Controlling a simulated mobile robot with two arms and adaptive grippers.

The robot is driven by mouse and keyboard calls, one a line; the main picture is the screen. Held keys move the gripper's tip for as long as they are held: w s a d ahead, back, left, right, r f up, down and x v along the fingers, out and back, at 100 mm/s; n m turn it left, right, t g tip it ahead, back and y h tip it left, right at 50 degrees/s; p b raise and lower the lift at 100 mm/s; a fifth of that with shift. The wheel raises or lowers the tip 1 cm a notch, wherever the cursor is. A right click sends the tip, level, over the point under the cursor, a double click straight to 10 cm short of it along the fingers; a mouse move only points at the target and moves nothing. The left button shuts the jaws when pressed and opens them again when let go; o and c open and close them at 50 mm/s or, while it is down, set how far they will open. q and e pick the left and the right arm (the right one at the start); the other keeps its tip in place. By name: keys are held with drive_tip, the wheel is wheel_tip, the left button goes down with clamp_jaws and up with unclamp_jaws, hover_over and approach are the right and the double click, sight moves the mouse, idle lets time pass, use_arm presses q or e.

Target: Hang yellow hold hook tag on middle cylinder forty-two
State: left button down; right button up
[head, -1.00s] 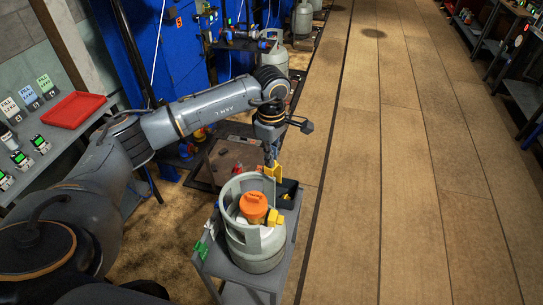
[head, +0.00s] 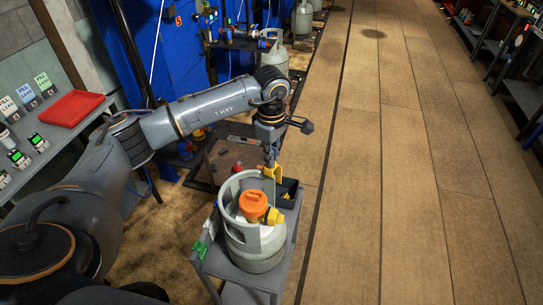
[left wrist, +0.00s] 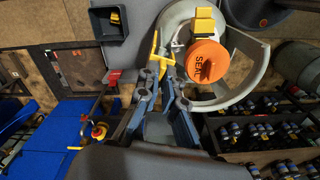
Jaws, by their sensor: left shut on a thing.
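My left gripper (head: 271,158) points down just behind the grey gas cylinder (head: 257,262) with the orange cap (head: 256,205). It is shut on the yellow hook tag (head: 277,171). In the left wrist view the gripper (left wrist: 156,75) holds this tag (left wrist: 155,48) edge-on between its fingertips, beside the cylinder's collar (left wrist: 262,68). The tag looks close to the orange cap (left wrist: 207,61) and the yellow valve part (left wrist: 204,22). I cannot tell whether it touches the cylinder. My right gripper is in neither view.
The cylinder stands on a grey stand (head: 232,272) with a green piece at its left. A dark tray (left wrist: 108,28) holding something yellow sits behind the cylinder. A red tray (head: 72,108) lies on the left bench. Wooden floor on the right is clear.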

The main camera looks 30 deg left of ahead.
use_arm(q)
drive_tip(key=shift+f+b, duration=1.1)
drive_tip(key=shift+f, duration=0.3)
drive_tip(key=c, duration=1.4)
unclamp_jaws()
drive_tip(key=shift+r, duration=0.15)
drive_tip(key=shift+r+p, duration=2)
drive_tip(key=shift+r, duration=1.65)
drive_tip(key=shift+f, duration=0.1)
